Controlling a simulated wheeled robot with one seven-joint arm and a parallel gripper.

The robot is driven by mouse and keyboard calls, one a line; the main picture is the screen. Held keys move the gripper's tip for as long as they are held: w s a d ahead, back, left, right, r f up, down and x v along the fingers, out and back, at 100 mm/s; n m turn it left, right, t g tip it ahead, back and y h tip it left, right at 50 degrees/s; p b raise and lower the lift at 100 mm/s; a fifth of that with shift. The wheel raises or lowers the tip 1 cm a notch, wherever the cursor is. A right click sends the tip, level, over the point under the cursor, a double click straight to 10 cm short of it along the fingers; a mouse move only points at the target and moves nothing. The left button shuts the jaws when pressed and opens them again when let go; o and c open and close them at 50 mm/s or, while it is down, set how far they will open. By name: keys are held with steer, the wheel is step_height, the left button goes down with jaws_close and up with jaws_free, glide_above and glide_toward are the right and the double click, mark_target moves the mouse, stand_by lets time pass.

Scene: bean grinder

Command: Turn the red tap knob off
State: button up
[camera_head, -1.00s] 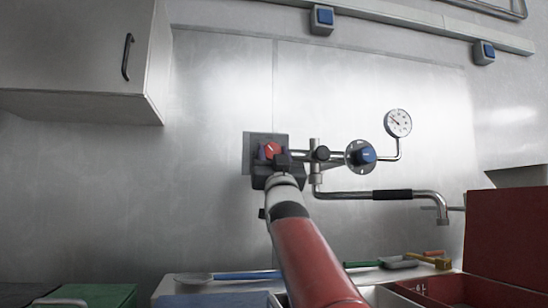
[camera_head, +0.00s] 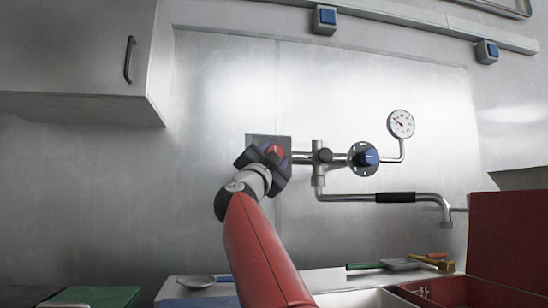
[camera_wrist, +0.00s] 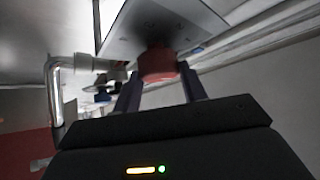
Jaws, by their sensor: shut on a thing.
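The red tap knob (camera_head: 275,151) is on a square metal plate (camera_head: 284,141) on the wall, at the left end of the pipework. My gripper (camera_head: 262,158) is at the knob, and its body hides part of the knob and plate. In the wrist view the red knob (camera_wrist: 158,66) sits between the two fingers of my gripper (camera_wrist: 160,80), which are shut on it. The gripper is rolled relative to the wall plate. The knob's pointer mark cannot be read clearly.
A spout (camera_head: 395,197) reaches out over the sink. A white cupboard (camera_head: 80,60) hangs at upper left. A red box (camera_head: 508,240) stands at lower right.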

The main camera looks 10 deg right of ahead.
steer(key=shift+r+m+g+h, duration=0.1)
steer(key=shift+m+g+h, duration=0.4)
steer(key=shift+m, duration=0.2)
steer(key=o, duration=1)
steer(key=b+v, duration=0.4)
steer(key=v, duration=0.4)
